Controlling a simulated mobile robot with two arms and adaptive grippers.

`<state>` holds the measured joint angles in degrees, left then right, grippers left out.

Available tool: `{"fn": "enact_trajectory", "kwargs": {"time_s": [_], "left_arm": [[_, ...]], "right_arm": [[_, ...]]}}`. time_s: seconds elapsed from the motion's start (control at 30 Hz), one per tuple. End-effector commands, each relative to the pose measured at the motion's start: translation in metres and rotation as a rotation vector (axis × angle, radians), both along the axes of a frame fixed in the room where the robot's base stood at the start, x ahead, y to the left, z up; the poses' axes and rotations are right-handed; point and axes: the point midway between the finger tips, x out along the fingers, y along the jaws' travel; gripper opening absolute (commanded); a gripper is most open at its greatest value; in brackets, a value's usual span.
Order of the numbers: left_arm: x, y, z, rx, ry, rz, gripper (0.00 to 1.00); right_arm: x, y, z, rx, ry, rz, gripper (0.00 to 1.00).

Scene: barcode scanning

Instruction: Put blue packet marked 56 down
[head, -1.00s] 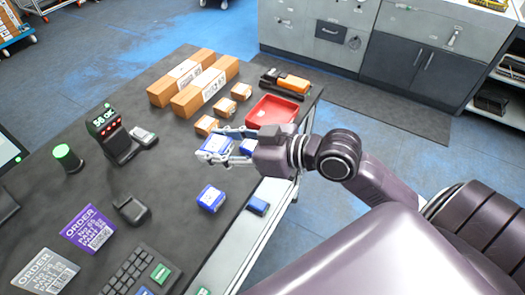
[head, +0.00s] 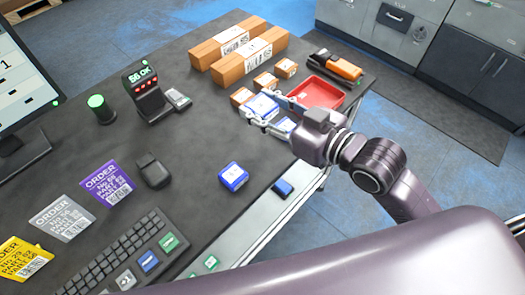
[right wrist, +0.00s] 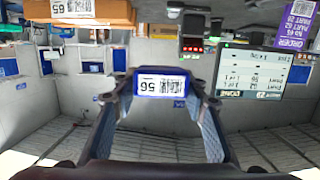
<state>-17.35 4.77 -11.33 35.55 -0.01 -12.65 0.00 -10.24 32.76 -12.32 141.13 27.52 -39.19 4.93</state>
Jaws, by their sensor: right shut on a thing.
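The blue packet marked 56 (head: 263,106) has a white label and is held between the fingers of my right gripper (head: 261,110). In the right wrist view, the packet (right wrist: 160,83) shows its label upside down, with "56" and a barcode readable. My right gripper is shut on it, over the far right part of the table, beside the small brown boxes and the red tray. I cannot tell whether the packet touches the table. My left gripper is not in view.
A red tray (head: 318,92) stands right of the gripper, with small brown boxes (head: 242,97) and two long cartons (head: 240,58) behind. A scanner reading "56 OK" (head: 142,77) stands left. Another blue packet (head: 233,176) lies nearer. The dark tabletop (head: 200,135) between is clear.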

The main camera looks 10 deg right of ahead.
Motion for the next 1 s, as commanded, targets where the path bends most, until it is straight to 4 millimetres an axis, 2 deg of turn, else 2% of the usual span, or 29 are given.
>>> {"fn": "enact_trajectory", "kwargs": {"time_s": [0.03,0.1,0.3,0.4,0.63,0.77,0.83,1.0], "left_arm": [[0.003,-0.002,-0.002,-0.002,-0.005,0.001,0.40],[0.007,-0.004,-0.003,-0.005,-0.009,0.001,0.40],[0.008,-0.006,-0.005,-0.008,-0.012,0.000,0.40],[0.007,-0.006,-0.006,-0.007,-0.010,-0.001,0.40],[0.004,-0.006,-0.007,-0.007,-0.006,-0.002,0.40],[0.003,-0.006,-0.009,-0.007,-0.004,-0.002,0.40],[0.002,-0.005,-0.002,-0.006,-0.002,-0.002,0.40],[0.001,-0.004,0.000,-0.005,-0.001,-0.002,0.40]], "right_arm": [[-0.001,0.000,-0.019,0.000,0.010,-0.001,0.12],[-0.001,0.000,-0.038,-0.001,0.009,-0.002,0.12],[-0.001,0.000,-0.089,-0.001,0.005,0.000,0.12],[-0.001,0.000,-0.107,-0.001,0.004,0.000,0.12],[0.000,0.000,-0.128,-0.001,0.000,0.000,0.12],[0.000,0.000,-0.149,-0.002,0.003,0.000,0.12],[0.000,0.000,-0.152,-0.002,0.002,0.000,0.12],[0.000,0.000,-0.160,0.000,-0.001,0.000,0.12]]}}
